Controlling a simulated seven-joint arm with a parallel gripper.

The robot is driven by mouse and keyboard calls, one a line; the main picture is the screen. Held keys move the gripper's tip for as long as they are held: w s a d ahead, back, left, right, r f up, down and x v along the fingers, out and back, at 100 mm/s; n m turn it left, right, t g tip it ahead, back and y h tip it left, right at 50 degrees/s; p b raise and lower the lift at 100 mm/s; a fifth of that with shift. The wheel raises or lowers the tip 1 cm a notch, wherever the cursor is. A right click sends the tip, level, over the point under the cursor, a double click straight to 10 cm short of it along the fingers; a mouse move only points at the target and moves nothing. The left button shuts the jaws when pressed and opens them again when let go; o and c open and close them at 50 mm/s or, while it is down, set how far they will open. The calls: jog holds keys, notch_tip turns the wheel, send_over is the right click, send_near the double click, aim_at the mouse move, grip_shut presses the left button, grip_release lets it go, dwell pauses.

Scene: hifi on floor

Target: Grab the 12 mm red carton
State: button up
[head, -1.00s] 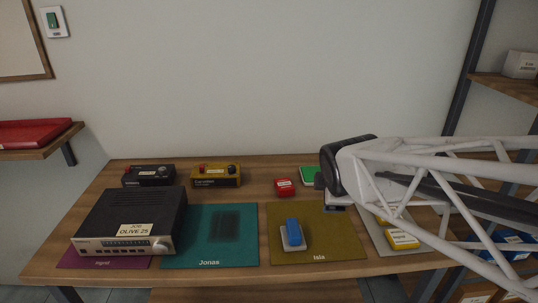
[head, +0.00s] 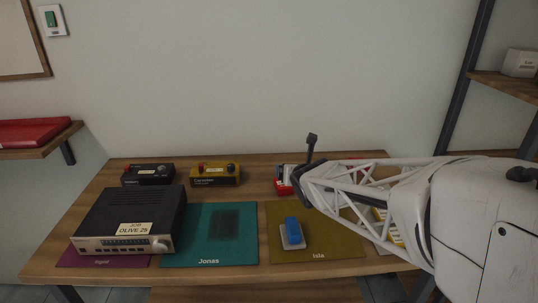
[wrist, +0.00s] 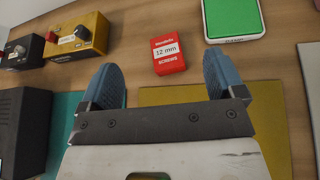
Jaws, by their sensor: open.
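The small red carton (wrist: 168,56), labelled "12 mm" and "SCREWS", lies on the wooden table just beyond the olive mat in the wrist view. In the head view the red carton (head: 282,187) is partly covered by my arm. My gripper (wrist: 167,78) is open and empty. Its two blue fingertips sit apart on either side of the carton's near end, and the carton is in line with the gap. The fingers do not touch it, and their height above the table is hard to tell. In the head view the gripper is mostly hidden.
An olive Isla mat (head: 336,243) holds a blue and grey block (head: 293,232). A black hi-fi unit (head: 128,217) stands left, beside the teal Jonas mat (head: 183,250). A yellow box (head: 215,175) and a black box (head: 149,175) stand behind. A green-topped item (wrist: 232,18) lies right of the carton.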

jog(key=shift+w+a+f+n+t+y, duration=0.35)
jog(key=shift+w+n, duration=0.2)
jog(key=shift+n, duration=0.45)
jog(key=shift+f, duration=0.2)
send_near(284, 186)
jog(key=shift+d+x, duration=0.2)
jog(key=shift+x, duration=1.95)
jog(key=shift+r, duration=0.1)
jog(key=shift+w, duration=0.2)
jog(key=shift+x, duration=2.4)
